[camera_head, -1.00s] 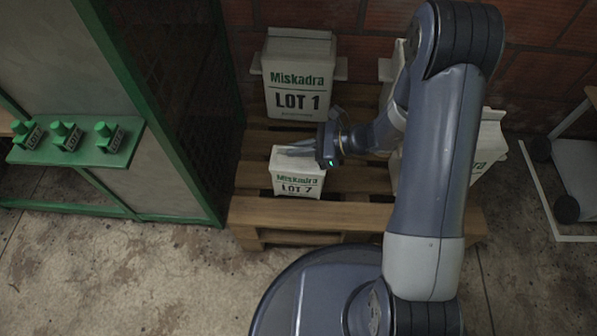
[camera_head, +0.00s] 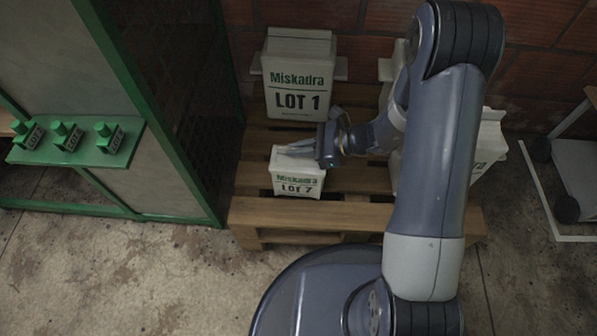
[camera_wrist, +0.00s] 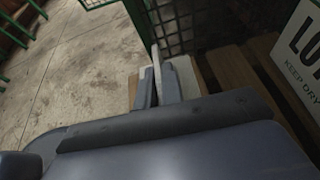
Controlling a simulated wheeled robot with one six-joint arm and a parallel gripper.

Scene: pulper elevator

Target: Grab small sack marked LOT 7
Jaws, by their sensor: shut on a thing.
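The small white sack marked LOT 7 (camera_head: 297,182) stands upright on the front left part of the wooden pallet in the head view. My gripper (camera_head: 300,150) reaches in from the right and is shut on the top of this sack. In the wrist view my gripper's fingers (camera_wrist: 160,82) are close together with a pale strip between them. The sack's body is mostly hidden there behind the fingers and my wrist. The sack appears to rest on the pallet; I cannot tell any gap beneath it.
A large LOT 1 sack (camera_head: 299,85) stands behind on the pallet (camera_head: 330,218). Another white sack (camera_head: 488,150) is partly hidden behind my arm. A wheeled cart (camera_head: 575,180) stands at right.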

